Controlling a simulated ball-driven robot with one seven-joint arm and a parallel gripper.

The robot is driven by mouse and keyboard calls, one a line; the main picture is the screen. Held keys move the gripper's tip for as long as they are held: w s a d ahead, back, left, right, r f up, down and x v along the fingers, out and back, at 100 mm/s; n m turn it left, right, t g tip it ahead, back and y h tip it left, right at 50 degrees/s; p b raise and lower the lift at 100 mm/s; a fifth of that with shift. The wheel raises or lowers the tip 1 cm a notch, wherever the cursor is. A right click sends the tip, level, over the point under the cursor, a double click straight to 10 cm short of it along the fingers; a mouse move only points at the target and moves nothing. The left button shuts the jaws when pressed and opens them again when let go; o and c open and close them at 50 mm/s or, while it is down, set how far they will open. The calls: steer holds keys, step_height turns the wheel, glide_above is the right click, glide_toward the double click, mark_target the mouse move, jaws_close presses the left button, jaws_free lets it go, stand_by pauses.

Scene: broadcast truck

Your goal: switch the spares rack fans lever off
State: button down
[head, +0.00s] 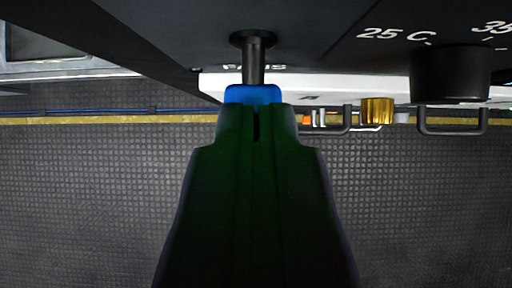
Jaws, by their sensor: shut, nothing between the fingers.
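A toggle lever (253,62) with a round dark base, a grey stem and a blue tip (253,94) stands out from a dark panel at the top middle of the head view. Its stem points down in the picture, towards my gripper. My gripper (257,118), dark green, is shut and empty. Its fingertips are right at the blue tip and hide its lower part. I cannot tell whether they touch. White lettering beside the stem is mostly hidden and unreadable, so the lever's on or off side cannot be read.
A black knob (450,74) with a "25 C" and "35" scale is to the right. Beyond are black handles (452,129) and a gold knob (377,111). A grey metal frame (60,68) is at upper left. The textured floor (90,200) is clear.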

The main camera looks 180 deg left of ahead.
steer(key=shift+s+f+b, duration=0.1)
steer(key=shift+f+b, duration=0.2)
steer(key=shift+b, duration=0.6)
steer(key=t+b, duration=0.2)
steer(key=b, duration=0.6)
steer(key=s+f+t+b, duration=0.1)
steer(key=b, duration=0.7)
steer(key=shift+f+t+b, duration=0.2)
steer(key=shift+t+b, duration=0.15)
steer(key=shift+t, duration=0.05)
steer(key=shift+s+r, duration=0.1)
steer(key=shift+r+p, duration=0.4)
steer(key=shift+r, duration=0.25)
